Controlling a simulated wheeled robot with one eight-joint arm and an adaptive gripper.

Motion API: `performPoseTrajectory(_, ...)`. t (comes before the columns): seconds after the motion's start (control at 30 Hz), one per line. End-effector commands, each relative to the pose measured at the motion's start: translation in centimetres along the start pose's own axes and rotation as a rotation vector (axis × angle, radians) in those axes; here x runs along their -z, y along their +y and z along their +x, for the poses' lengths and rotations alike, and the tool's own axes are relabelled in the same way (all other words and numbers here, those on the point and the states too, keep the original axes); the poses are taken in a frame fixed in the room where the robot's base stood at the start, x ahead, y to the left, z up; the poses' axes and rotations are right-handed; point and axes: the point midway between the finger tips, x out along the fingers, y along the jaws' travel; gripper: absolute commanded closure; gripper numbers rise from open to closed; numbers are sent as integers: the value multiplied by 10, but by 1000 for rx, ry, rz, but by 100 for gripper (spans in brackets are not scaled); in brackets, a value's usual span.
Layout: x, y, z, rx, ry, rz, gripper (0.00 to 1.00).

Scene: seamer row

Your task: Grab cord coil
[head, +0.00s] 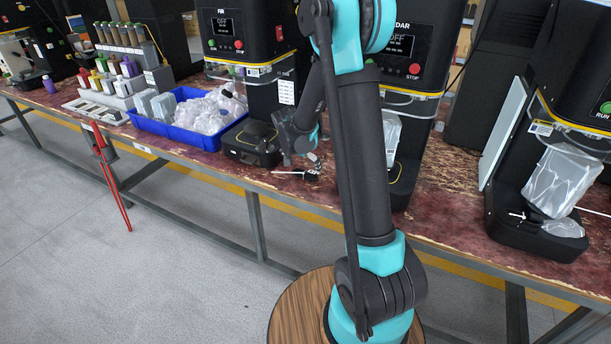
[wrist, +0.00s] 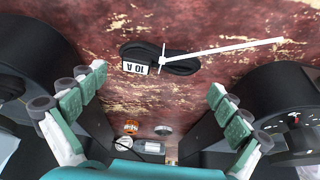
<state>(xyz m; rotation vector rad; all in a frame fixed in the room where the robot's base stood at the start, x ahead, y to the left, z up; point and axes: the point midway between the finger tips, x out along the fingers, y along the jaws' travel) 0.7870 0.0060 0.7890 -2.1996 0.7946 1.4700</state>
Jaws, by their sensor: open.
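The cord coil (wrist: 185,66) is a flat black bundle with a "10 A" label and a long white tie sticking out to the right. It lies on the worn red bench top, ahead of my fingers in the wrist view. In the head view the coil (head: 312,174) shows small, just below my gripper, with its white tie pointing left. My gripper (wrist: 157,84) is open and empty, its green-padded fingers wide apart with the coil beyond the gap between them. In the head view my gripper (head: 302,152) is above the bench, partly hidden by my arm.
A black machine base (head: 250,143) stands left of the coil and another (head: 402,185) right of it. A blue bin (head: 187,130) of clear bags is farther left.

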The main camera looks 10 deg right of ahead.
Motion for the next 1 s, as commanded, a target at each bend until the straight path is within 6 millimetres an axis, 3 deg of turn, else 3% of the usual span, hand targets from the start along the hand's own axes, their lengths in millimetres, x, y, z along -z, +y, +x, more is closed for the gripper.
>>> performPoseTrajectory(0.2,0,0,27,0,0,1,0)
performPoseTrajectory(0.53,0,1,33,0,0,1,0)
performPoseTrajectory(0.87,0,1,32,0,0,0,40)
performPoseTrajectory(1.0,0,1,32,0,0,0,42)
